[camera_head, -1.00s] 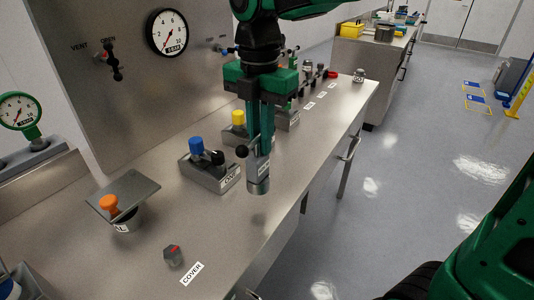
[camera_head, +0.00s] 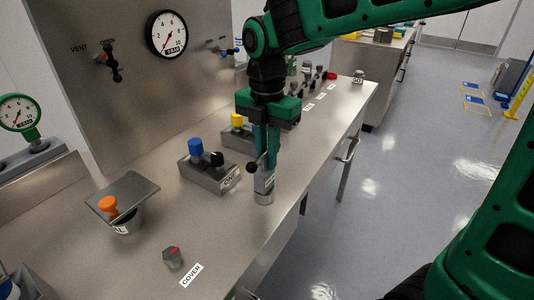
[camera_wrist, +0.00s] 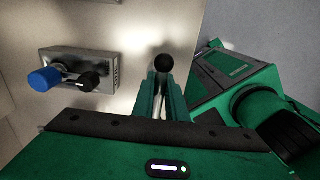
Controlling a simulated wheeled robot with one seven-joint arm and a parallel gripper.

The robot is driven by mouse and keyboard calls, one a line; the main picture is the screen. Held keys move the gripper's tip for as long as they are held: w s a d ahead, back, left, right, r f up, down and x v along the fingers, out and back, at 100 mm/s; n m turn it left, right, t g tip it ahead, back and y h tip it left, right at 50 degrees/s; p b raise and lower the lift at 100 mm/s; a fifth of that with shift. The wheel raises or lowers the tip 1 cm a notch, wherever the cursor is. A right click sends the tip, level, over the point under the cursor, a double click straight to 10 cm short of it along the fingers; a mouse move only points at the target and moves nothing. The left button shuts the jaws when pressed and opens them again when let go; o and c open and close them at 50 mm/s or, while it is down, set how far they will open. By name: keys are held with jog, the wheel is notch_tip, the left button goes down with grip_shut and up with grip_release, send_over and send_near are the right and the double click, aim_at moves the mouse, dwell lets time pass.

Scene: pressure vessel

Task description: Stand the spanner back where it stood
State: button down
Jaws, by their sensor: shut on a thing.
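The spanner (camera_head: 264,190) is a grey upright piece with a pale label and a black ball knob on its side. My gripper (camera_head: 266,165) is shut on its upper part, pointing down near the front edge of the bench. The spanner's lower end is at or just above the bench top; I cannot tell whether it touches. In the wrist view the black knob (camera_wrist: 164,63) shows between the fingers of my gripper (camera_wrist: 161,90), and the spanner's body is mostly hidden.
A valve block (camera_head: 210,177) with blue and black knobs stands to the left, and a yellow-knobbed block (camera_head: 237,133) behind. An orange-knobbed plate (camera_head: 122,196) covers a pot. A hexagonal piece (camera_head: 173,257) stands by the COVER label (camera_head: 191,274). The bench front between is clear.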

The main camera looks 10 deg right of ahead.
jog(key=shift+f, duration=0.1)
jog(key=c, duration=1.8)
grip_release()
jog(key=shift+o, duration=0.2)
notch_tip(320, 180, up, 12)
